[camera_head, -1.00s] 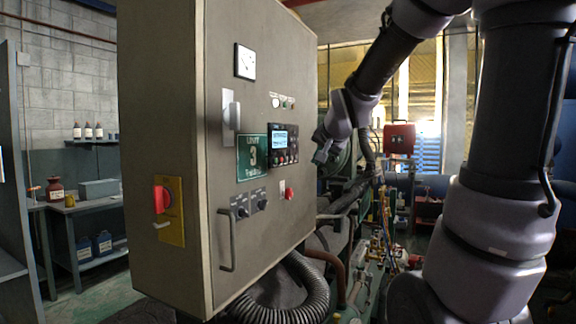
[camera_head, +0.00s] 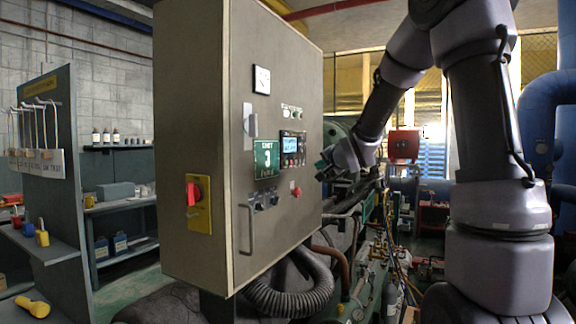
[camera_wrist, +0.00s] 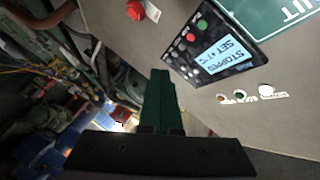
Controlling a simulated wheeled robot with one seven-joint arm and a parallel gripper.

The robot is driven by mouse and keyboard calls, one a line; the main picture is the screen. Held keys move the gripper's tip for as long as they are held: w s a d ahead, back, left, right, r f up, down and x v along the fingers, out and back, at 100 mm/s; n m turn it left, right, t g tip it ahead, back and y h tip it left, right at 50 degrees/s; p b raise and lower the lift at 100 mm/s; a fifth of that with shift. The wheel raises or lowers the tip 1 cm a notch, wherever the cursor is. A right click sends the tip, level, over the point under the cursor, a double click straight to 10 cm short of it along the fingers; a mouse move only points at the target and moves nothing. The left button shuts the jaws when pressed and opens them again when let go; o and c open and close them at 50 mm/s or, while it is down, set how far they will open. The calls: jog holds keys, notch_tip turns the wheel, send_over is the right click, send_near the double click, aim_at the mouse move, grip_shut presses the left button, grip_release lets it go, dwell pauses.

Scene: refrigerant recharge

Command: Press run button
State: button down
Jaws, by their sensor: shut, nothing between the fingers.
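The grey control cabinet (camera_head: 225,150) carries a black controller panel (camera_head: 292,149) with a lit display and small buttons. In the wrist view the panel (camera_wrist: 217,50) appears upside down, and its display (camera_wrist: 222,50) reads STOPPED and SET with a temperature. A green button (camera_wrist: 202,23) and a red button (camera_wrist: 190,37) sit beside the display. Their labels are too small to read, so I cannot tell which is run. My gripper (camera_head: 324,170) is shut and empty, right of the panel in the head view. In the wrist view my gripper (camera_wrist: 160,72) points beside the panel, apart from the buttons.
A red mushroom button (camera_head: 296,191) sits below the controller, with small indicator lights (camera_head: 291,112) above it. A door handle (camera_head: 245,228) and a red rotary switch (camera_head: 194,193) are on the cabinet. Pipes and hoses (camera_head: 365,270) crowd the right side.

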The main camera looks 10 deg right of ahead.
aim_at(288, 165)
jog(key=w+a, duration=0.5)
jog(key=a, duration=0.2)
jog(key=shift+w+a, duration=0.1)
dwell(2.1)
jog(key=shift+w+a, duration=0.2)
jog(key=shift+a, duration=0.05)
jog(key=shift+w+a, duration=0.2)
jog(key=shift+a, duration=0.1)
dwell(0.6)
dwell(0.4)
jog(key=shift+s+d, duration=0.45)
jog(key=shift+d, duration=0.2)
jog(key=s+d, duration=0.1)
jog(key=d, duration=0.1)
jog(key=s+d, duration=0.2)
dwell(0.3)
